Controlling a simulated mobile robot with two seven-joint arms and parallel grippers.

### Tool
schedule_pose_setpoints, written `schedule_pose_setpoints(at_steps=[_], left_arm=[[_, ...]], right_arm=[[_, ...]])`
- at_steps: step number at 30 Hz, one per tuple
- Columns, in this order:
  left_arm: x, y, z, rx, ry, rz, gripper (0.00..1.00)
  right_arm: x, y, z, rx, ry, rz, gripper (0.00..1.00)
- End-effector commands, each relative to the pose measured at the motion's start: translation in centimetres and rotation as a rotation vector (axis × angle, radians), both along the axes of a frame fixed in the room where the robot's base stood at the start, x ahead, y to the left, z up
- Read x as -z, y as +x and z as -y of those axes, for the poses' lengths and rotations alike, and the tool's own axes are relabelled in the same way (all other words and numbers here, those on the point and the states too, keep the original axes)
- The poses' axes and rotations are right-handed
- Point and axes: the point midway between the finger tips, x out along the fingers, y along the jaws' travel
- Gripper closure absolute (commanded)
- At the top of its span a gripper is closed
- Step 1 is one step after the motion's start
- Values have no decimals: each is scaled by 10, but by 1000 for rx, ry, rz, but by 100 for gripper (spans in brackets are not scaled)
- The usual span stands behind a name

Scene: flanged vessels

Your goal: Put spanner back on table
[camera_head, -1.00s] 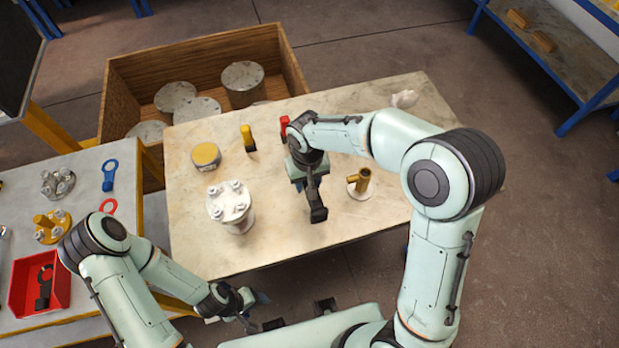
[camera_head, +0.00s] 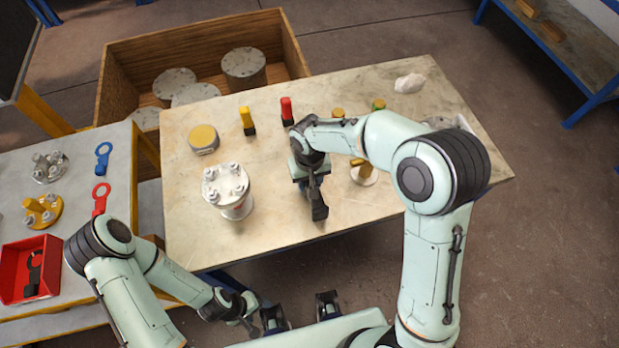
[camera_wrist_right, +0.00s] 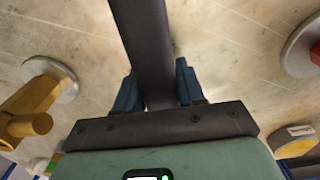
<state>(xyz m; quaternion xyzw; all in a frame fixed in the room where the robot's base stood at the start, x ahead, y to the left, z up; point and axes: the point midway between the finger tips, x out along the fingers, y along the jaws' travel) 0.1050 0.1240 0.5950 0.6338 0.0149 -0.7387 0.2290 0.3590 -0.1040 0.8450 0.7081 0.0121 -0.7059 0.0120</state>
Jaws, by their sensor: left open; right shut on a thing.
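My right gripper (camera_head: 312,182) is over the middle of the marble-topped table (camera_head: 270,232), with its fingers shut on a dark spanner (camera_head: 319,206). In the right wrist view, the spanner (camera_wrist_right: 147,45) is a dark grey bar running between the blue fingers (camera_wrist_right: 155,90) and out of the top of the picture; its far end is cut off. I cannot tell whether it touches the tabletop. My left gripper (camera_head: 250,312) is open and empty, low in front of the table near my base.
A flanged vessel (camera_head: 228,190) with bolts stands left of the right gripper. A yellow-topped round tin (camera_head: 203,138), yellow (camera_head: 247,120) and red (camera_head: 287,110) handled tools, and a brass fitting (camera_head: 362,172) stand around. The left bench has a red tray (camera_head: 20,290). The table's front strip is clear.

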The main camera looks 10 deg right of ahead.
Motion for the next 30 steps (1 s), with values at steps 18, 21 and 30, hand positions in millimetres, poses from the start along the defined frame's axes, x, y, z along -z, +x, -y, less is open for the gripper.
schedule_pose_setpoints(at_steps=[18, 21, 30], left_arm=[[4, -2, 0, 0, 0, -2, 31], [6, -3, 0, 0, 0, -3, 31], [7, -3, 0, 0, 0, -3, 31]], right_arm=[[5, 1, 0, 0, 1, 2, 98], [7, 1, 0, 0, 1, 2, 98], [10, 1, 0, 0, 1, 2, 32]])
